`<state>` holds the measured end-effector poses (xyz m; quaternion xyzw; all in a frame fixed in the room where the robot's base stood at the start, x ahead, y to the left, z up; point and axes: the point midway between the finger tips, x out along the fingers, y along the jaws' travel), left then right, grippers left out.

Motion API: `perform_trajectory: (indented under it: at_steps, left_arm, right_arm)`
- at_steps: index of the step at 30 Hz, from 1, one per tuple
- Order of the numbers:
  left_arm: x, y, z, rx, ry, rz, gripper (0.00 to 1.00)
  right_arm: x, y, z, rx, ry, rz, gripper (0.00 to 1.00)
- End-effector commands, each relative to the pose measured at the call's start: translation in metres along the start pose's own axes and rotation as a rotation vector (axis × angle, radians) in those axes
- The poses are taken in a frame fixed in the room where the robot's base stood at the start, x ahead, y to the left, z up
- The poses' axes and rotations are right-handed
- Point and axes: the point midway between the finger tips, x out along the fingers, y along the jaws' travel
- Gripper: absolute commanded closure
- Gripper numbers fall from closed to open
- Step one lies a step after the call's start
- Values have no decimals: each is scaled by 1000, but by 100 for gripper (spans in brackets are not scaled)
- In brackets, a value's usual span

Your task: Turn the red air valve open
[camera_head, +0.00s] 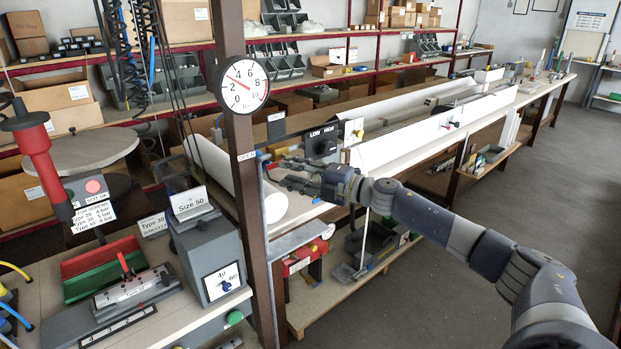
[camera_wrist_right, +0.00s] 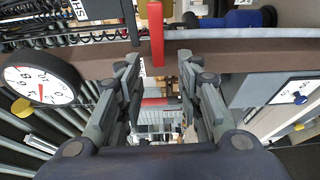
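The red air valve's lever (camera_wrist_right: 156,33) shows in the right wrist view as a straight red bar, top centre, in front of a brown post. My right gripper (camera_wrist_right: 158,62) is open, its two fingers on either side of the bar's lower end, with gaps visible on both sides. In the head view my right gripper (camera_head: 283,172) reaches in from the right, close to the brown post; the lever is hard to make out there. A SHUT sign (camera_wrist_right: 78,9) and an OPEN sign (camera_head: 246,156) are near the valve. My left gripper is not in view.
A round pressure gauge (camera_head: 245,86) is on the brown post (camera_head: 247,190). A LOW/HIGH dial box (camera_head: 322,143) stands just behind my right gripper. A white roll (camera_head: 236,178) lies on the bench near the post. The grey floor at right is clear.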

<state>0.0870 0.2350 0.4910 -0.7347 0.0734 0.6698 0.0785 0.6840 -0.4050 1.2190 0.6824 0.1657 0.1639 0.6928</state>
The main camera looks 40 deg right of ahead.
Motion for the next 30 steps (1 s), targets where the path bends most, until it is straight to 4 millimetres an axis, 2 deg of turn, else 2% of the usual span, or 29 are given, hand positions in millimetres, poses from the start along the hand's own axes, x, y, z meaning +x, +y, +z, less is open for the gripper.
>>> perform_trajectory:
  at_steps: [6,13,30]
  left_arm:
    - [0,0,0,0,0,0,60]
    - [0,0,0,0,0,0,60]
    - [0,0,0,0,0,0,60]
  right_arm:
    - [-27,-2,0,1,0,-5,67]
    - [-45,-2,0,0,-1,-3,67]
    - [-52,0,0,-1,1,-1,67]
